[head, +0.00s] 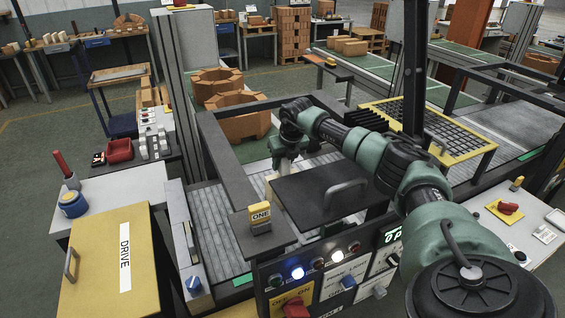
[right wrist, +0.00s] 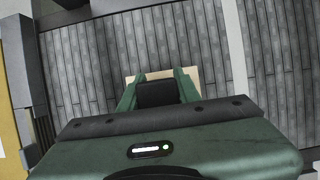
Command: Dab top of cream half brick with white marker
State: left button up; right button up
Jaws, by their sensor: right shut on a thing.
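My right gripper (head: 285,172) hangs over the grey slatted conveyor, behind the dark panel with a handle. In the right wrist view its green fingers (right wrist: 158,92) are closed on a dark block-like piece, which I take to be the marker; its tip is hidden. A cream face (right wrist: 190,72), which looks like the cream half brick, shows just past and below the fingers in that view. In the head view a pale patch (head: 270,183) shows below the gripper, mostly hidden. I cannot tell whether the marker touches the brick. My left gripper is out of view.
A dark frame rail (head: 222,160) runs along the conveyor's left side. The dark handled panel (head: 312,195) stands in front of the gripper. A yellow mesh guard (head: 430,130) is to the right. Large orange bricks (head: 240,118) lie behind. A yellow DRIVE cabinet (head: 100,265) stands at left.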

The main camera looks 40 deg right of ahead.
jog(key=shift+f+b, duration=0.3)
jog(key=shift+f, duration=0.2)
dwell(0.6)
jog(key=shift+s+f, duration=0.1)
jog(key=shift+f, duration=0.05)
dwell(1.2)
notch_tip(320, 180, up, 2)
jog(key=shift+r+p, duration=0.1)
jog(key=shift+p, duration=0.75)
jog(key=shift+r+p, duration=1.7)
jog(key=shift+r, duration=0.85)
jog(key=shift+f, duration=0.1)
